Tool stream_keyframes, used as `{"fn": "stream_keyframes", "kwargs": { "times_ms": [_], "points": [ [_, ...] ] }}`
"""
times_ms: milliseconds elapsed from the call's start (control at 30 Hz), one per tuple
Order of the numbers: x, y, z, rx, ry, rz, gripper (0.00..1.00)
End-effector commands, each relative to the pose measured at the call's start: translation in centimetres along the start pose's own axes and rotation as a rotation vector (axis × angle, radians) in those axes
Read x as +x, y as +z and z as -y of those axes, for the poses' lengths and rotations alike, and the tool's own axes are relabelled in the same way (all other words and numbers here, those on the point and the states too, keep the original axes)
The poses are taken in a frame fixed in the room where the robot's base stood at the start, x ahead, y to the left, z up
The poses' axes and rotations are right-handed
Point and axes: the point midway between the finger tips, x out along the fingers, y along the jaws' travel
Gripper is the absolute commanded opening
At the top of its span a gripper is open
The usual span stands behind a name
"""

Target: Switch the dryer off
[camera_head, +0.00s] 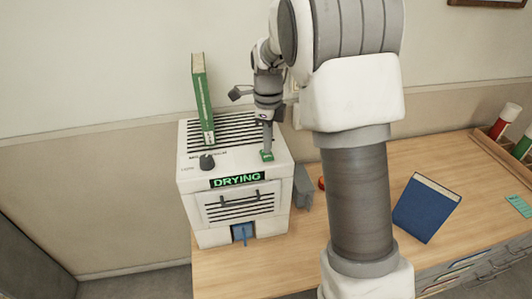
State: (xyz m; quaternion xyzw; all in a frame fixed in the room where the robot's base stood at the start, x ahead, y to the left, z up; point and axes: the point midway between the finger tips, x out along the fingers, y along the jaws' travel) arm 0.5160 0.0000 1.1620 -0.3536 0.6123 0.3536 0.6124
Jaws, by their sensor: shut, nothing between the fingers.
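The dryer (240,205) is a white box with black vent slots, standing at the left end of the wooden desk. Its front display (237,180) reads "DRYING" in green letters. A dark knob (206,162) sits on its top at the front left. A green button or switch (267,156) sits on its top at the front right. My gripper (267,148) is shut and empty, pointing down with its tips at or just above the green switch. I cannot tell whether they touch.
A green book (202,100) stands upright on the dryer's top, left of my gripper. A blue tab (240,232) shows in the dryer's low front opening. A tray with red and green cylinders (507,122) is at the right.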

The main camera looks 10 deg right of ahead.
Motion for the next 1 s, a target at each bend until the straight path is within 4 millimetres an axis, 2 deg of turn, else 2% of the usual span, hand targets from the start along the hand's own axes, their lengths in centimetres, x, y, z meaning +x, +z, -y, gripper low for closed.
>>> {"fn": "stream_keyframes", "kwargs": {
  "times_ms": [1000],
  "points": [
    [1.6,0.0,0.0,0.0,0.0,0.0,0.0]
  ]
}}
